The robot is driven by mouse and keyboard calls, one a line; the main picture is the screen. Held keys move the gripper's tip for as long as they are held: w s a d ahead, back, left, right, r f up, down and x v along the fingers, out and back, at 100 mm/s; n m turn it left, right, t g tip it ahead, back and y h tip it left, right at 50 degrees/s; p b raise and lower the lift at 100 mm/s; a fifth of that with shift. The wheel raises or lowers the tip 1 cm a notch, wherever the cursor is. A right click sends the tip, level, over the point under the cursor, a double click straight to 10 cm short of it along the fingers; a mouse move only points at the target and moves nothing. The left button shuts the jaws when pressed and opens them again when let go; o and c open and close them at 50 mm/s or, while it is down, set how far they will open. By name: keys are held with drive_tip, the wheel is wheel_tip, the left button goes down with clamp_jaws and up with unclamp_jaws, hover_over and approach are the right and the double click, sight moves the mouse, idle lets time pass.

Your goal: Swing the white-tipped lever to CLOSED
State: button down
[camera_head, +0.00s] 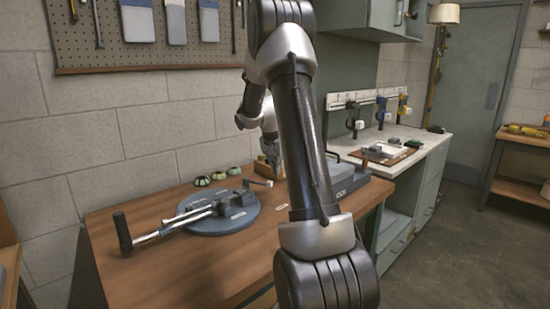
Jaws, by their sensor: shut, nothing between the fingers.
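A short bar with a small white block at its end (262,182) shows on the wooden bench, just left of my arm. It may be the white-tipped lever; its pivot and any OPEN or CLOSED marking cannot be made out. A grey box (350,176) with small dark lettering, too small to read, stands right of my arm, which hides its left part. My gripper (271,156) points down above the back of the bench, behind and above the white block. It looks shut and empty, and is small and partly hidden by my arm.
A round blue-grey plate (222,217) carries a clamp-like tool with a long black-gripped handle (124,233). Several green-rimmed round parts (202,181) and a small wooden block (262,166) sit near the wall. The bench front (190,275) is clear. A white counter (425,140) stands right.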

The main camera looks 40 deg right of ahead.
sight(258, 183)
drive_tip(key=a, duration=0.1)
drive_tip(key=s+a+f, duration=0.1)
drive_tip(key=a+f, duration=0.1)
drive_tip(key=shift+s, duration=0.25)
drive_tip(key=shift+a, duration=0.1)
idle(0.3)
